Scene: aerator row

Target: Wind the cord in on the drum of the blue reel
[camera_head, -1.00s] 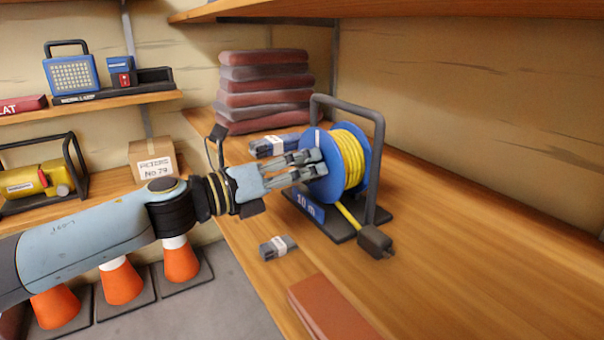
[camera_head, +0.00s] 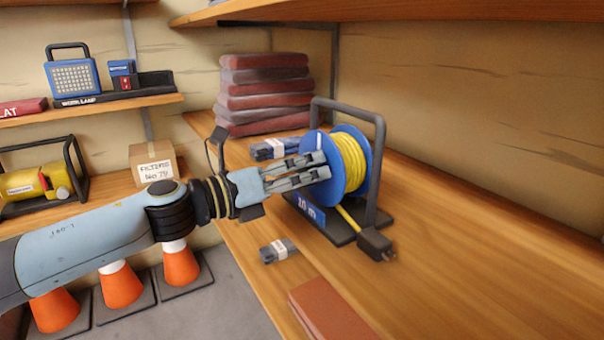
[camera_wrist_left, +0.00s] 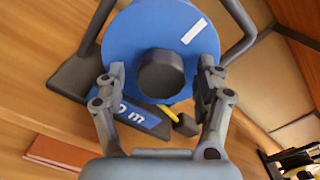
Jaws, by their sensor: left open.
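The blue reel (camera_head: 325,184) stands on the wooden shelf, in a dark frame, with yellow cord (camera_head: 350,162) wound on its drum. A length of yellow cord runs down to a dark plug (camera_head: 375,243) at the front of the base. My left gripper (camera_head: 323,165) is at the reel's left face. In the left wrist view, its open fingers (camera_wrist_left: 161,84) are on either side of the dark round knob (camera_wrist_left: 161,75) at the reel's middle, with gaps showing. A white mark (camera_wrist_left: 194,31) is on the blue face, up and right of the knob. My right gripper is not in view.
Folded stacks (camera_head: 265,90) stand behind the reel. Small grey strapped bundles (camera_head: 278,250) lie beside it, and a red-brown block (camera_head: 330,310) is at the front edge. The shelf right of the reel is clear. Orange cones (camera_head: 120,287) stand on the floor below.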

